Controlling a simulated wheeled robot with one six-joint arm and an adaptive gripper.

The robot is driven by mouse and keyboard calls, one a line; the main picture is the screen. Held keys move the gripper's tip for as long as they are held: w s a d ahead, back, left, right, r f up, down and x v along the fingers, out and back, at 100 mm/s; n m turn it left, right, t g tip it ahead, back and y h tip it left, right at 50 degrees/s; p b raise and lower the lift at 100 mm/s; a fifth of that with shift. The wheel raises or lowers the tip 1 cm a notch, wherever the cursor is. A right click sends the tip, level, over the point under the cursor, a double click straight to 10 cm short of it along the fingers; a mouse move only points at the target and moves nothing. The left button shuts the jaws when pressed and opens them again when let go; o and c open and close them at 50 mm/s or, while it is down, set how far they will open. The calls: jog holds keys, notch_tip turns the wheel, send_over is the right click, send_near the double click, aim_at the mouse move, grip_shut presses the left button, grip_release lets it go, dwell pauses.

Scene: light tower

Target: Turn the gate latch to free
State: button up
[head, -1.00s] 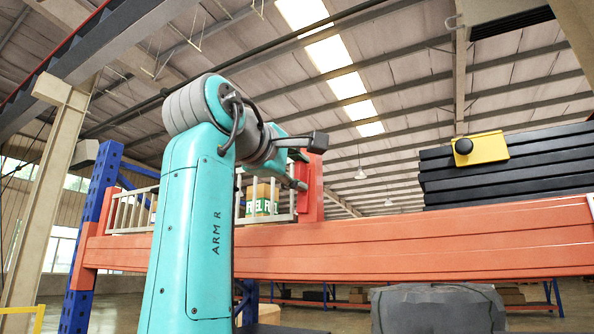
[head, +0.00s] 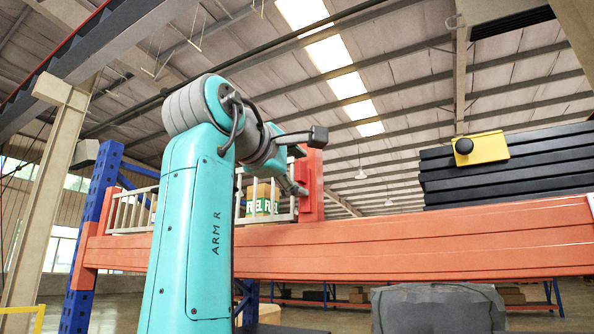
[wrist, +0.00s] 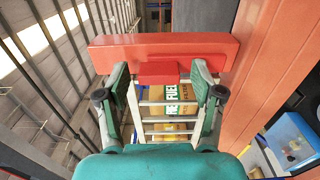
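A red block (wrist: 158,73), which looks like the gate latch, sits on the face of a red post (wrist: 215,48) at the end of a white barred gate (wrist: 145,103). In the head view the red post (head: 312,185) rises above the orange beam. My gripper (wrist: 160,74) is open, with one dark fingertip on each side of the block and a gap visible on both sides. In the head view my gripper (head: 298,171) is just left of the post, and hides much of the latch area. I cannot tell whether the fingertips touch the post.
A box marked FUEL (head: 262,200) stands behind the gate bars. A long orange beam (head: 420,245) runs across below. A yellow plate with a black knob (head: 487,149) is on dark stacked slabs (head: 510,175) at right. A blue upright (head: 95,215) stands at left.

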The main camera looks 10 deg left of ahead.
jog(key=v, duration=1.2)
dwell(0.6)
